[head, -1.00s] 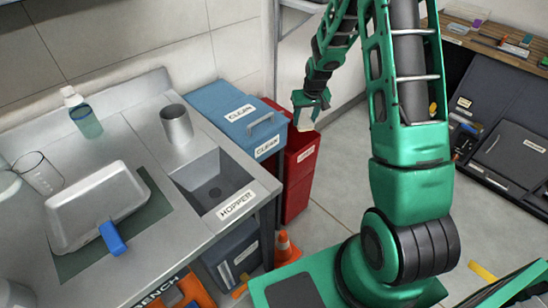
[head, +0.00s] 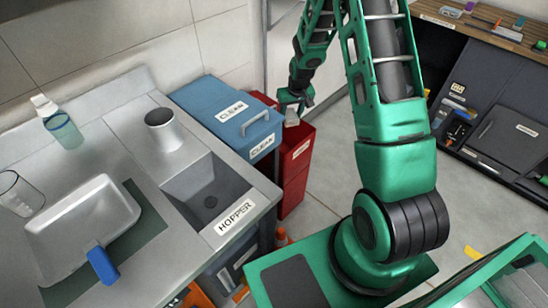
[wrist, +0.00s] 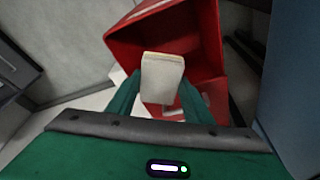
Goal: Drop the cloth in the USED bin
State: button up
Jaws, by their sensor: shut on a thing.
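The cloth (wrist: 162,78) is a pale, off-white folded piece. My gripper (head: 291,103) is shut on it; in the wrist view the green fingers (wrist: 158,95) hold it at their tips. The red bin (head: 294,165) stands on the floor beside the blue CLEAN bin, with a white label whose words I cannot read. In the wrist view the red bin (wrist: 212,45) is open, and the cloth shows in front of its opening, near the labelled side. In the head view the cloth (head: 292,117) hangs below my gripper at the bin's top. I cannot tell its exact height over the rim.
The blue CLEAN bin (head: 228,112) stands directly left of the red bin. The steel bench with the HOPPER sink (head: 208,190) is in front of it, holding a scoop (head: 85,228) and a bottle (head: 62,128). An orange cone (head: 281,237) is on the floor. Open floor lies right of the red bin.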

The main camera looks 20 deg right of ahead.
jog(key=shift+f, duration=0.35)
jog(key=o, duration=1)
jog(key=v, duration=0.9)
jog(key=shift+r, duration=0.15)
jog(key=shift+s+r, duration=0.3)
jog(key=shift+r, duration=0.35)
